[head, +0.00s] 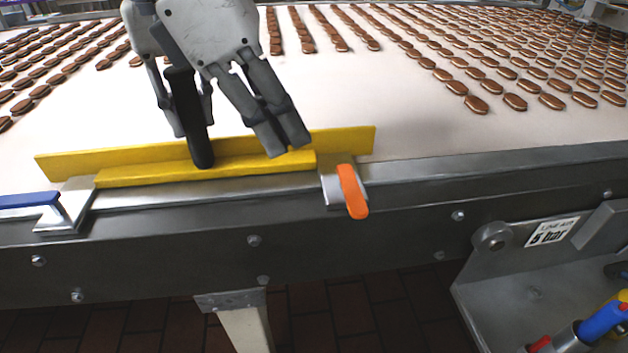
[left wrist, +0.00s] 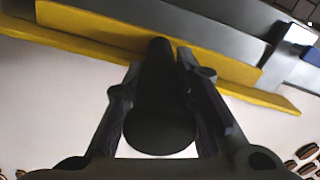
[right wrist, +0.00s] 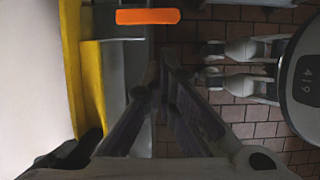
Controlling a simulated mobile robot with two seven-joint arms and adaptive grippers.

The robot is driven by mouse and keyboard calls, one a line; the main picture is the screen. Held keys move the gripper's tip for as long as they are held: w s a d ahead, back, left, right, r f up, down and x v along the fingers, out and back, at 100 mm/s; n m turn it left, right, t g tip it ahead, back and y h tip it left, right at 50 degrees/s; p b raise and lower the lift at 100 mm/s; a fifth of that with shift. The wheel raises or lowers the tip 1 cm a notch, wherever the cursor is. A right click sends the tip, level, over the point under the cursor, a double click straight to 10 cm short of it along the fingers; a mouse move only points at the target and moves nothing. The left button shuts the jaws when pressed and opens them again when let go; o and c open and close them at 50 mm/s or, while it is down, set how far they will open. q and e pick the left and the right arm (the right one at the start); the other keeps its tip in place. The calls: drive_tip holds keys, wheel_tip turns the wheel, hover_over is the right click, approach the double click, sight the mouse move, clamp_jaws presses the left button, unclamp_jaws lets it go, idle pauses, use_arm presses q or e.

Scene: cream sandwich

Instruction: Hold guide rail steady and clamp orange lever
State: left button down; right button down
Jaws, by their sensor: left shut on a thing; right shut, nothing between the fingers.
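The yellow guide rail (head: 345,143) lies along the near edge of the belt, and it also shows in the left wrist view (left wrist: 90,28). My left gripper (head: 192,128) is shut on the rail's upright black handle (head: 198,150); the handle also shows between the fingers in the left wrist view (left wrist: 160,115). The orange lever (head: 352,190) sits on a metal clamp block (head: 333,190) at the rail's right end. My right gripper (head: 288,150) is shut and empty, left of the lever. The right wrist view shows the orange lever (right wrist: 148,16) beyond the fingertips, apart from them.
A blue lever (head: 28,201) sits on a clamp at the rail's left end. Rows of cream sandwiches (head: 515,101) cover the belt behind; the belt close to the rail is bare. A metal bracket (head: 495,237) labelled 5 bar stands at the lower right.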

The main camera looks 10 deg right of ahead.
sight(366, 205)
use_arm(q)
drive_tip(key=shift+f, duration=0.1)
use_arm(e)
drive_tip(key=x, duration=1)
drive_tip(key=shift+s+d+n+t, duration=0.3)
drive_tip(key=shift+d+n, duration=0.15)
drive_tip(key=shift+n, duration=0.45)
drive_tip(key=d+n+t, duration=0.1)
drive_tip(key=n, duration=0.1)
drive_tip(key=d+n+y, duration=0.1)
drive_tip(key=d+n, duration=0.1)
drive_tip(key=n, duration=0.1)
drive_tip(key=s+d+n+t, duration=0.1)
drive_tip(key=n, duration=0.1)
drive_tip(key=shift+d+n+t, duration=0.3)
drive_tip(key=shift+d, duration=0.05)
drive_tip(key=shift+w+d+n+t+y, duration=0.15)
drive_tip(key=shift+w+d+n+y, duration=0.25)
drive_tip(key=shift+d+n, duration=0.5)
drive_tip(key=shift+w+d+n+t+y, duration=0.2)
drive_tip(key=shift+w+d+n+y, duration=0.35)
drive_tip(key=shift+n, duration=0.55)
drive_tip(key=shift+w+d+n+t+y, duration=0.15)
drive_tip(key=shift+w+d+n+y, duration=0.15)
drive_tip(key=shift+d+n, duration=0.6)
drive_tip(key=shift+w, duration=0.1)
